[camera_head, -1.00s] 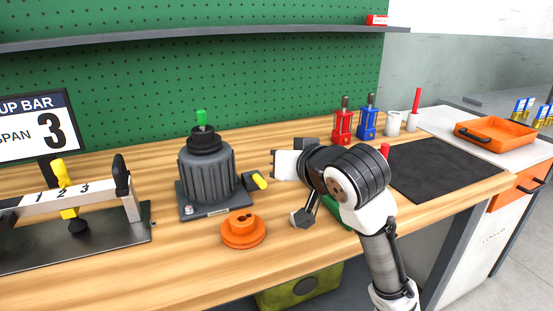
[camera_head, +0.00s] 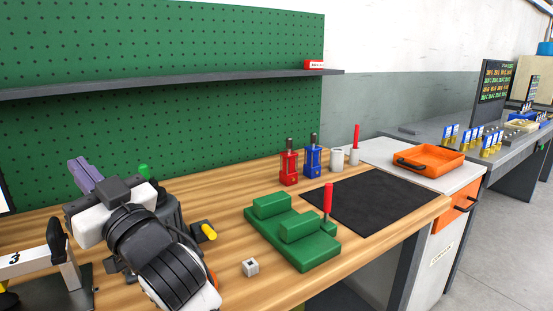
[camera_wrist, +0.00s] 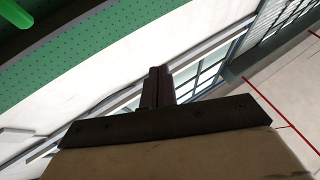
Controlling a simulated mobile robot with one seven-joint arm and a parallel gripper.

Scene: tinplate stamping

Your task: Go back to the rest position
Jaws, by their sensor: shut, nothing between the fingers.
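My gripper (camera_head: 85,175) is raised at the left of the head view, in front of the grey ribbed machine and the green pegboard. Its fingers are together and hold nothing. In the wrist view the shut fingers (camera_wrist: 157,86) point toward a white wall and a window, with no object between them. My arm hides most of the grey ribbed machine (camera_head: 172,205). Only its green knob (camera_head: 144,169) and part of its side show.
A green fixture with a red handle (camera_head: 300,243) and a small metal block (camera_head: 250,267) sit on the wooden bench. Red (camera_head: 289,166) and blue (camera_head: 313,160) tools stand behind a black mat (camera_head: 375,203). An orange tray (camera_head: 428,159) is at the right. A shelf (camera_head: 170,80) crosses the pegboard.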

